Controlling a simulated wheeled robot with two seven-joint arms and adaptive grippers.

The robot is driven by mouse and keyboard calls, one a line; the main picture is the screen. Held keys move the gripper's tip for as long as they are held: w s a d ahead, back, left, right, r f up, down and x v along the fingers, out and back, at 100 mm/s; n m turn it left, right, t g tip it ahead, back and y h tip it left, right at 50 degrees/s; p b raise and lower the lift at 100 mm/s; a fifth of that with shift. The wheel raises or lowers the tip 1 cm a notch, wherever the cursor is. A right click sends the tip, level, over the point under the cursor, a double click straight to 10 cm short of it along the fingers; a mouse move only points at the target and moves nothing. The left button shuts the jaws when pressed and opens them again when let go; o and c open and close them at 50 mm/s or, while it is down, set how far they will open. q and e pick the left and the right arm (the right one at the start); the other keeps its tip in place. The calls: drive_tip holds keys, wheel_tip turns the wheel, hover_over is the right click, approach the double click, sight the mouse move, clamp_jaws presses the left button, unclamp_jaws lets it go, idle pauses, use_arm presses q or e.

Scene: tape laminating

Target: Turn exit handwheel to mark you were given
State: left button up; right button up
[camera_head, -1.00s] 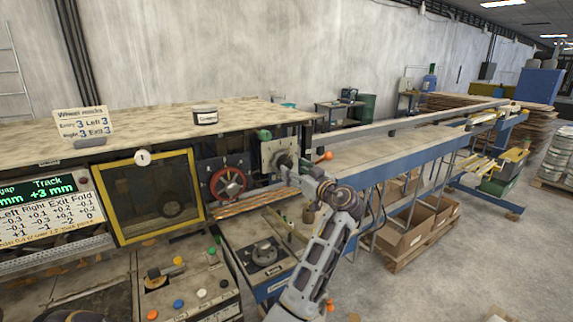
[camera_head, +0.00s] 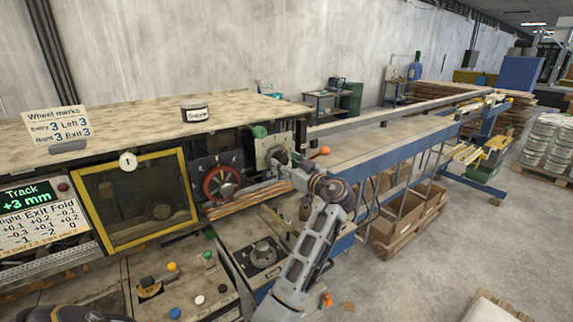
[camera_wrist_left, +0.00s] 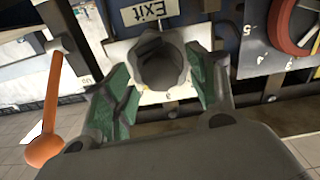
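The exit handwheel is a dark round knob (camera_wrist_left: 160,68) in front of a pale plate (camera_wrist_left: 145,98) under an "Exit" label (camera_wrist_left: 150,11). A small mark, seemingly a 3, shows on the plate below the knob. My left gripper (camera_wrist_left: 163,78) has its green-padded fingers on either side of the knob, with narrow gaps seeming to show. In the head view my left gripper (camera_head: 277,160) is at the pale exit plate (camera_head: 262,148) and hides most of the knob. The card (camera_head: 58,123) reads Entry 3, Left 3, Right 3, Exit 3. My right gripper is not seen.
A red handwheel (camera_head: 221,184) sits left of the exit plate. An orange-ended lever (camera_wrist_left: 46,146) stands beside the left gripper. A yellow-framed window (camera_head: 140,200), a display (camera_head: 27,196) and a button panel (camera_head: 180,290) lie further left. A long conveyor (camera_head: 390,150) runs right.

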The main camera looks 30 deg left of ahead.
use_arm(q)
drive_tip(key=c, duration=1)
